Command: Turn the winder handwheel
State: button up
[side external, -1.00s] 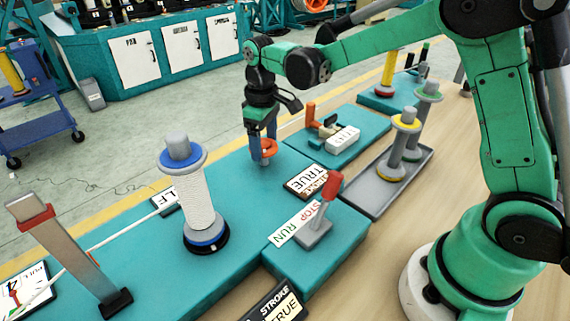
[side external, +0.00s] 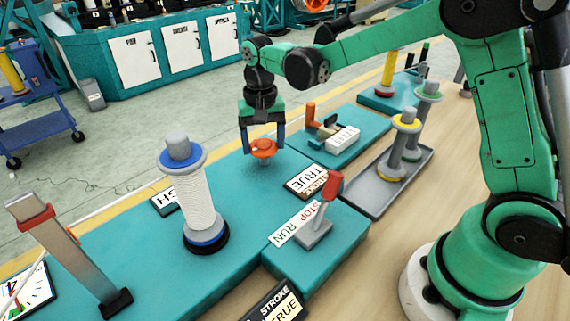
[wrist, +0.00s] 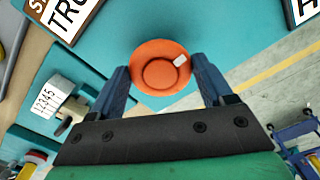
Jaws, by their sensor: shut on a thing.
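The orange winder handwheel (side external: 262,148) stands on the teal bench near its back edge. It is a round disc with a raised hub and a small pale mark near its rim, which the wrist view (wrist: 160,68) shows at the upper right. My gripper (side external: 263,146) points down over the handwheel. Its two blue fingers sit on opposite sides of the rim and are shut on it. In the wrist view the fingers (wrist: 163,84) reach the wheel's left and right lower sides.
A white rope spool (side external: 188,200) stands left of the handwheel. A red-handled RUN/STOP lever (side external: 325,200) is in front. A counter block (side external: 342,139) sits to the right, and a grey tray (side external: 385,192) holds more spools. Signs lie around the bench.

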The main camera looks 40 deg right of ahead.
aim_at(263, 145)
jog(key=shift+m, duration=1.1)
jog(key=o, duration=1.2)
jog(key=shift+r, duration=2.85)
